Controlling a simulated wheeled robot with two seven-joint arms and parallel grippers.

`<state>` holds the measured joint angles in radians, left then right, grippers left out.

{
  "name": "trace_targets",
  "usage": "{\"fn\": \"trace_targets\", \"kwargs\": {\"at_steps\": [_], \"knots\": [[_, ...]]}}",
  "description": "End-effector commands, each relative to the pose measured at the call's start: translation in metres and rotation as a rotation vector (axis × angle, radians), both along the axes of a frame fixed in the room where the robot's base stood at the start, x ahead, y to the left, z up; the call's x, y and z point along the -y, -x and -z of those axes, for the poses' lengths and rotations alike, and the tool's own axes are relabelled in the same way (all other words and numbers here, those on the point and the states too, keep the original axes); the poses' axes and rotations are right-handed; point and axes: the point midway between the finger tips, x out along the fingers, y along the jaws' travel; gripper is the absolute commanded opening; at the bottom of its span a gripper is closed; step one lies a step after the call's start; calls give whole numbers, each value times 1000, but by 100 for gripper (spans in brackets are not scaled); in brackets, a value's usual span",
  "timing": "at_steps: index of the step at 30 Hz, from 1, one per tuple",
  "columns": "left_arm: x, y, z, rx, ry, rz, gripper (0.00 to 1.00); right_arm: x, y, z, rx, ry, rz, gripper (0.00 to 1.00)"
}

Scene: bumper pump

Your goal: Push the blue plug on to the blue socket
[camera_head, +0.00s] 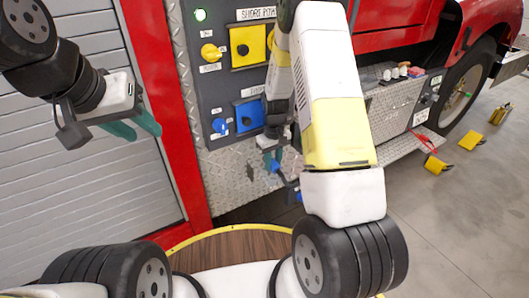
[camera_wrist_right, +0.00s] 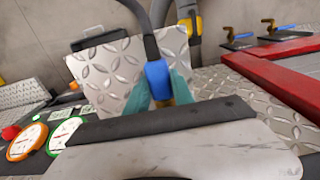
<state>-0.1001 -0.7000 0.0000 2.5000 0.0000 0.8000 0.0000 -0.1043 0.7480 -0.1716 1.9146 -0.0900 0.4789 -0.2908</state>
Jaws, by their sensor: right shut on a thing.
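The blue socket (camera_head: 249,114) is a blue square plate with a dark round centre, low on the dark panel of the red truck. A blue plug (camera_wrist_right: 157,78) with a black cable is between the teal fingers of my right gripper (camera_wrist_right: 160,90), which is shut on it. In the head view, my right gripper (camera_head: 272,160) is just below and right of the blue socket, apart from it. My left gripper (camera_head: 135,126) is open and empty, in front of the grey shutter at left.
A yellow socket (camera_head: 248,46) is above the blue one, with yellow (camera_head: 210,52) and blue (camera_head: 220,126) knobs beside them. Yellow wheel chocks (camera_head: 436,165) lie on the floor at right. In the right wrist view, gauges (camera_wrist_right: 62,134) are at left and a red bar (camera_wrist_right: 280,78) at right.

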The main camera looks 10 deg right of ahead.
Motion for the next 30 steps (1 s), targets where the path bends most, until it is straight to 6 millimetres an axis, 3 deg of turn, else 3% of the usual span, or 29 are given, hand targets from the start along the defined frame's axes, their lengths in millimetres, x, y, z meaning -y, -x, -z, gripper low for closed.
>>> {"fn": "trace_targets", "kwargs": {"at_steps": [21,30], "knots": [[0,0,0,0,0,0,36,0,0,-44,2,-1,1,0],[0,0,0,0,0,0,36,0,0,-48,1,0,0,0]]}}
